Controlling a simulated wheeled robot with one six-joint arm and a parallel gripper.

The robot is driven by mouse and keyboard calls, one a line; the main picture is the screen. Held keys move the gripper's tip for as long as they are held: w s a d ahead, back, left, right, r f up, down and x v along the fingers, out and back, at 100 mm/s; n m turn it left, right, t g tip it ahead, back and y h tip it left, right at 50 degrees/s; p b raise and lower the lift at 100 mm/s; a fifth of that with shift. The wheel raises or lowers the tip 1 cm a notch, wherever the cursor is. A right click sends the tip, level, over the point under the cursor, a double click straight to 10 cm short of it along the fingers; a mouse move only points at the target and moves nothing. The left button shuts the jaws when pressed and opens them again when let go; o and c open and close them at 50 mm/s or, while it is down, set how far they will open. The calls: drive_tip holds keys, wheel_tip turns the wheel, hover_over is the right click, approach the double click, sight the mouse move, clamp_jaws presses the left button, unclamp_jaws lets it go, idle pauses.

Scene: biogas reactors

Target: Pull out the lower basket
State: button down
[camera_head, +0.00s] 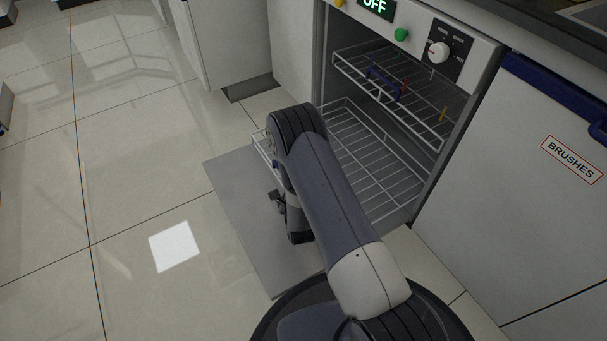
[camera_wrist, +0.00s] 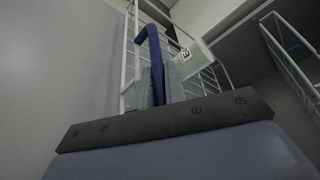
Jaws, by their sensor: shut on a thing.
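The lower basket (camera_head: 375,165) is a white wire rack low in the open washer. Its front end reaches out over the lowered grey door, partly hidden behind my arm. In the wrist view, white basket wires (camera_wrist: 127,60) rise behind a blue handle (camera_wrist: 150,38). My gripper (camera_wrist: 158,82) is shut on this blue handle, with the fingers on either side of its lower part. In the head view my arm covers most of the gripper and the lower handle.
The upper basket (camera_head: 415,90), with its own blue handle (camera_head: 384,78), sits inside above. The washer door (camera_head: 235,205) lies open and low. A cabinet labelled BRUSHES (camera_head: 545,200) stands at right. Tiled floor (camera_head: 130,180) at left is clear.

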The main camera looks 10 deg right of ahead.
drive_tip(key=shift+s+a, duration=0.2)
drive_tip(key=shift+a, duration=0.35)
drive_tip(key=shift+s+a, duration=0.2)
drive_tip(key=shift+a, duration=0.3)
drive_tip(key=c, duration=1.7)
unclamp_jaws()
drive_tip(key=p+v, duration=0.3)
drive_tip(key=v, duration=0.7)
drive_tip(key=shift+s+d, duration=0.1)
drive_tip(key=shift+s, duration=0.25)
drive_tip(key=shift+w, duration=0.1)
drive_tip(key=b+x, duration=0.1)
drive_tip(key=x, duration=0.2)
drive_tip(key=b+x, duration=0.1)
drive_tip(key=x, duration=0.3)
drive_tip(key=b+x, duration=0.1)
drive_tip(key=x, duration=0.2)
drive_tip(key=shift+w+d, duration=0.2)
drive_tip(key=shift+w, duration=0.2)
